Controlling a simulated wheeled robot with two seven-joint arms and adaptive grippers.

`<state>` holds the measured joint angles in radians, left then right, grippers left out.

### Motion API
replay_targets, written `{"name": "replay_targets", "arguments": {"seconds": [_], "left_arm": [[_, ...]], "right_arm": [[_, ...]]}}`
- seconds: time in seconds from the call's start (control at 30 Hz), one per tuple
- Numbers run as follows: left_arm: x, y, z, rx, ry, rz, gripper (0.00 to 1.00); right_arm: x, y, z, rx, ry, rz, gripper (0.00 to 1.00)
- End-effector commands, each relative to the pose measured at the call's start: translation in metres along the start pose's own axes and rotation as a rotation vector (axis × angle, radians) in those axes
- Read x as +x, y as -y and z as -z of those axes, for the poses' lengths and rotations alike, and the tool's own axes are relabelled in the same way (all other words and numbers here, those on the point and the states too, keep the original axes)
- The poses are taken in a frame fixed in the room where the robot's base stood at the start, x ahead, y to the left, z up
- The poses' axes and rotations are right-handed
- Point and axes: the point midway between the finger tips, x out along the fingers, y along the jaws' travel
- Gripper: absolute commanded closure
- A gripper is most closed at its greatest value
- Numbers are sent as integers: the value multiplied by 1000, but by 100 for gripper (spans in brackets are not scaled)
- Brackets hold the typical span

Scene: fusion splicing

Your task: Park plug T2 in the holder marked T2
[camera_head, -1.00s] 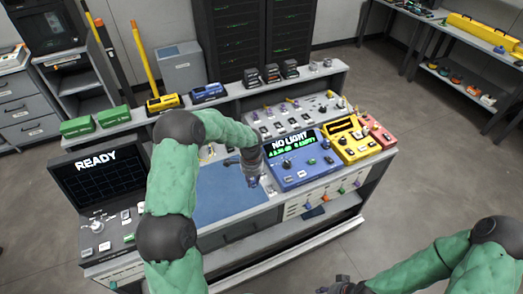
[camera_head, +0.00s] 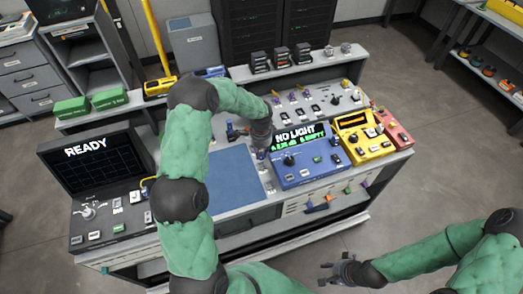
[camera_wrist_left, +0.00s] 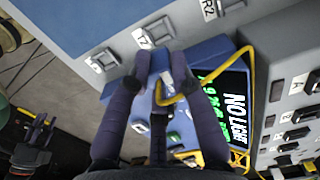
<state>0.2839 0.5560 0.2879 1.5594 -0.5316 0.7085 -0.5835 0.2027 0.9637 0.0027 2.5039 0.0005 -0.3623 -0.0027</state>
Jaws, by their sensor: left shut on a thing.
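In the left wrist view the fingers of my left gripper (camera_wrist_left: 166,68) are closed around a blue plug (camera_wrist_left: 160,66) with a yellow fibre (camera_wrist_left: 170,98) looping from it. The small grey holder marked T2 (camera_wrist_left: 158,29) lies just beyond the fingertips; I cannot tell whether the plug touches it. In the head view my left gripper (camera_head: 261,153) points down between the blue mat and the blue NO LIGHT instrument (camera_head: 310,172); the plug is too small to make out there. My right gripper (camera_head: 325,273) is open and empty, off the bench's front.
Another holder (camera_wrist_left: 100,60) sits left of T2, and a label R2 (camera_wrist_left: 208,8) shows above right. The blue mat (camera_head: 222,175) is clear. A yellow instrument (camera_head: 357,138) stands right of the blue one, and a READY console (camera_head: 95,172) stands left.

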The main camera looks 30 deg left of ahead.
Motion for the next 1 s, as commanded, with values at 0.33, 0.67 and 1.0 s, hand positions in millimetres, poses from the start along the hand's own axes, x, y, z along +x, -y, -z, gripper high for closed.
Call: {"name": "replay_targets", "arguments": {"seconds": [0.33, 0.67, 1.0], "left_arm": [[33, 0, 0, 0, 0, -1, 100], [47, 0, 0, 0, 0, 0, 100], [47, 0, 0, 0, 0, 0, 100]], "right_arm": [[20, -7, 1, 0, -1, 0, 60], [28, -10, 2, 0, -1, 0, 60], [28, -10, 2, 0, -1, 0, 60]]}}
